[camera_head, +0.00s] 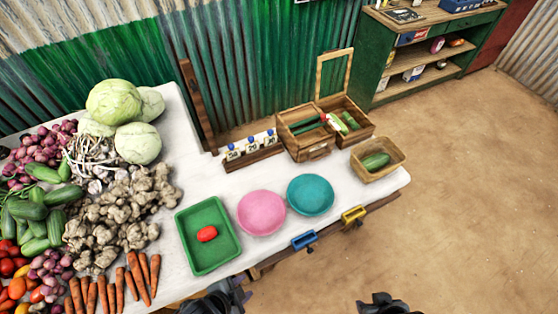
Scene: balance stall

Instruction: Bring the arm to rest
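My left gripper (228,299) is a dark shape at the bottom edge, in front of the table's front edge and below the green tray (212,265). It is partly cut off, and its fingers are too unclear to tell open from shut. My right gripper (385,304) shows only as a dark piece at the bottom edge, over the brown floor, apart from the table. A pink pan (262,212) and a teal pan (310,195) sit side by side on the white table (215,178), both looking empty. The green tray holds one red tomato-like item (207,233).
Vegetables, including cabbages (114,101), ginger (110,220) and carrots (136,276), crowd the left. Blue (304,240) and yellow (354,214) handles mark the front edge. Floor at right is clear.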

